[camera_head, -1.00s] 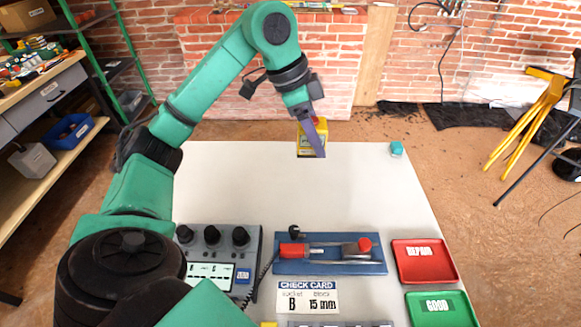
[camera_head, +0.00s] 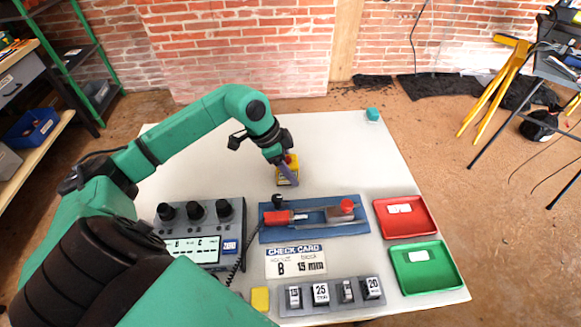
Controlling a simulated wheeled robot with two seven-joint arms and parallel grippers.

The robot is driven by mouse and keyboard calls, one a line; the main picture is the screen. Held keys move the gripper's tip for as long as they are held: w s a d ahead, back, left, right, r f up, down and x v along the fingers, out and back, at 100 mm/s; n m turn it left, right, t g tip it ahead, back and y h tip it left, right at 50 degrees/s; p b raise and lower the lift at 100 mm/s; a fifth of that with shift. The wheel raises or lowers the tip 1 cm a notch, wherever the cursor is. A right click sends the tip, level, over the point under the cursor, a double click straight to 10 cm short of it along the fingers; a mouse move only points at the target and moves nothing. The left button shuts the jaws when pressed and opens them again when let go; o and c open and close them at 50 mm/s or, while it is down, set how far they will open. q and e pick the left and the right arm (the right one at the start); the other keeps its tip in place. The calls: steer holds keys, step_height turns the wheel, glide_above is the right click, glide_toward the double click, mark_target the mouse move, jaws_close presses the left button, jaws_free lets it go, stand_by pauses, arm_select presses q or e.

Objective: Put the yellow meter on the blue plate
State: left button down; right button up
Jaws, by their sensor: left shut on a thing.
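The yellow meter (camera_head: 295,168) is a small boxy thing with a red part on top. My left gripper (camera_head: 288,174) is shut on it, and a purple finger hides part of its face. The meter shows over the white table, just behind the blue plate (camera_head: 350,229); its exact height is hard to tell. The blue plate lies on the table with a red-handled slide, a grey block with a red knob and a black knob on it. My right gripper is not in view.
A grey control box (camera_head: 232,236) with black knobs stands left of the plate, its coiled cable beside it. Red (camera_head: 427,228) and green (camera_head: 449,284) trays lie right. A check card (camera_head: 295,261), a yellow block (camera_head: 260,299) and a rack of blocks (camera_head: 333,305) lie in front.

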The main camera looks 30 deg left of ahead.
arm_select(q)
steer(key=shift+c, duration=0.6)
jaws_free()
steer(key=shift+f, duration=0.1)
